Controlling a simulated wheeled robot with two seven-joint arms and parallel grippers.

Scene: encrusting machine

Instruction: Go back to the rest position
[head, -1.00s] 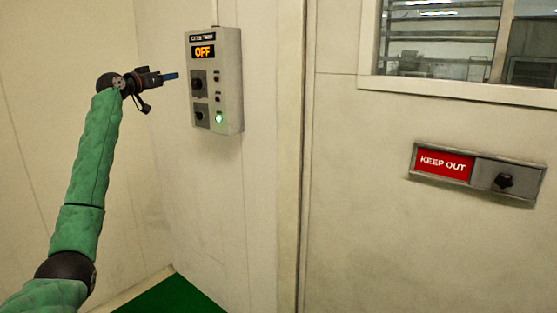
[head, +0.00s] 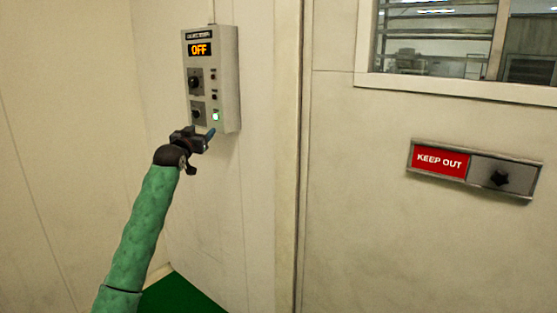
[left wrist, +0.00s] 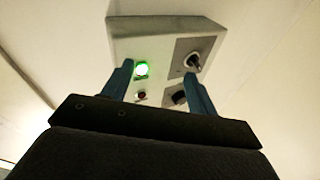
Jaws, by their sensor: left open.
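My left gripper (head: 208,138) is just below the lower front of the grey control box (head: 228,85) on the wall. In the left wrist view its two blue fingers (left wrist: 158,85) are apart with nothing held between them. The control box (left wrist: 150,28) shows beyond the fingers there, with a lit green button (left wrist: 141,69) and a dark knob (left wrist: 194,61). In the head view the box's display (head: 200,49) reads OFF in orange. I cannot tell from these views whether the gripper touches the box. My right gripper is not in view.
A green floor patch (head: 180,296) shows at the bottom. The wall left of the box is bare.

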